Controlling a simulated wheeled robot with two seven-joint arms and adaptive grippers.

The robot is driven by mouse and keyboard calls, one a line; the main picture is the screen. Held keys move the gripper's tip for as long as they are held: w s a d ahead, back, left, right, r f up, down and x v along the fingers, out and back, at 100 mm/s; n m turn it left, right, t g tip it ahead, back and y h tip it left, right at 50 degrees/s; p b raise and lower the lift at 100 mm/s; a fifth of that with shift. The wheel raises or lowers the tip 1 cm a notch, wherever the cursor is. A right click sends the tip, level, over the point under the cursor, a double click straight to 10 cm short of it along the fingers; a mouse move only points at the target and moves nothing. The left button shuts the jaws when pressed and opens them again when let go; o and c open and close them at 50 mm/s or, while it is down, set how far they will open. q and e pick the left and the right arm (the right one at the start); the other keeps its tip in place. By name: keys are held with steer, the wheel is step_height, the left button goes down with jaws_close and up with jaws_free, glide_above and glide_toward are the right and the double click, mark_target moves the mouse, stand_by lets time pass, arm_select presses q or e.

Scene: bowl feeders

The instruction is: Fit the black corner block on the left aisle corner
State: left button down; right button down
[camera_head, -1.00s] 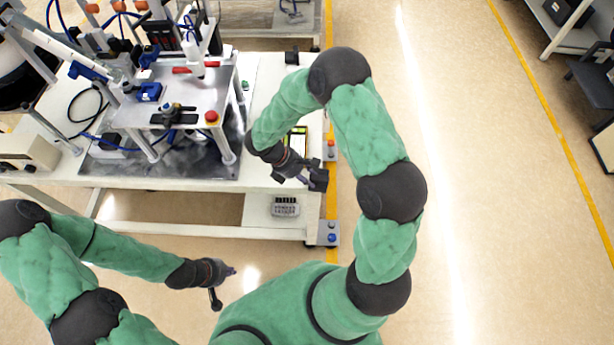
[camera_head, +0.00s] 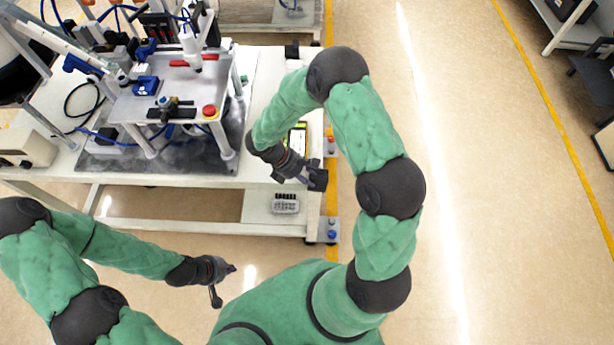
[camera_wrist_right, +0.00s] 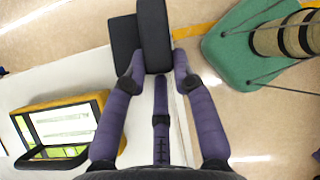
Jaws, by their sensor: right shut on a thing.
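The black corner block (camera_wrist_right: 153,36) is between the fingertips of my right gripper (camera_wrist_right: 158,76) in the right wrist view. It shows as two dark slabs at an angle, over the white table's corner. In the head view the block (camera_head: 318,180) is at the table's near right corner, with my right gripper (camera_head: 305,176) behind it. I cannot tell whether the block touches the table; the corner beneath it is hidden. My left gripper (camera_head: 226,282) is empty, its fingers apart, over the floor in front of the table.
Another black block (camera_head: 291,50) sits at the table's far right corner. A yellow-framed device (camera_wrist_right: 60,128) lies on the table (camera_wrist_right: 135,75) beside my right gripper. A metal fixture (camera_head: 160,92) with a red button fills the table's left. The aisle floor (camera_head: 480,200) at right is clear.

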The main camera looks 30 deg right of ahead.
steer(key=shift+f+b, duration=0.4)
steer(key=shift+f, duration=0.1)
stand_by(0.3)
steer(key=shift+f, duration=0.25)
stand_by(0.4)
steer(key=c, duration=0.9)
jaws_free()
steer(key=shift+v, duration=3.95)
